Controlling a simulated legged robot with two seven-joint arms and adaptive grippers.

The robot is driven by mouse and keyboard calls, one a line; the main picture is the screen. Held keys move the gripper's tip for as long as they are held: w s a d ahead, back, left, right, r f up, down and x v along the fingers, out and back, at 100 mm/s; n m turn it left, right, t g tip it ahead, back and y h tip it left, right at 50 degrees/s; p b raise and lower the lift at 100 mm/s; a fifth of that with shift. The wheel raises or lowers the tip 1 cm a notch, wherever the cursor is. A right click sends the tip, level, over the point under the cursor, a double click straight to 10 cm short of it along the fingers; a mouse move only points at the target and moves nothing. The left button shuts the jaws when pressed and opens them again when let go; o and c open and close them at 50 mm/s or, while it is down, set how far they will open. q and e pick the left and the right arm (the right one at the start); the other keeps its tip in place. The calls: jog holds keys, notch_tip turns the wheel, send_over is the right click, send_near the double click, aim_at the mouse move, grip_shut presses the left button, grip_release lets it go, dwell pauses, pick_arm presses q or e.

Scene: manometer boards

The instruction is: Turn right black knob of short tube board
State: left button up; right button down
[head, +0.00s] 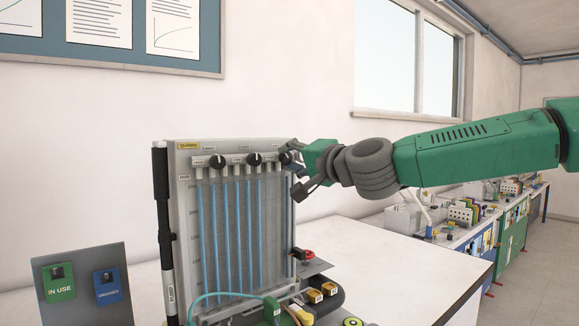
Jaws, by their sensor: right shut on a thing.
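The tube board (232,230) stands upright on the white bench in the head view, a grey panel with several blue-filled vertical tubes. A row of black knobs runs along its top. The left black knob (217,161) and the middle black knob (255,160) are in plain view. The right black knob (285,158) is at the board's upper right corner and partly hidden by my right gripper (293,168). My right gripper comes in from the right and is shut on that knob. My left gripper is not in view.
A marker-like black and white rod (163,220) stands at the board's left side. A small grey stand with green (58,281) and blue tags is at the front left. A red knob (308,254) and hoses sit at the board's lower right. The bench (400,262) is clear to the right.

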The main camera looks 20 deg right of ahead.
jog(key=m, duration=0.2)
jog(key=m+b, duration=0.1)
jog(key=shift+w+d+f+m+b, duration=0.1)
jog(key=shift+d+f+m+b, duration=0.1)
jog(key=shift+m+b, duration=0.15)
jog(key=shift+a+m+b, duration=0.1)
jog(key=shift+m+b, duration=0.65)
jog(key=shift+m, duration=1.2)
jog(key=c, duration=1.3)
grip_release()
jog(key=shift+f, duration=0.1)
jog(key=shift+w, duration=0.1)
jog(key=shift+s+d, duration=0.3)
jog(key=shift+s, duration=0.25)
jog(key=v, duration=1)
jog(key=shift+s+d, duration=0.25)
jog(key=shift+s, duration=0.1)
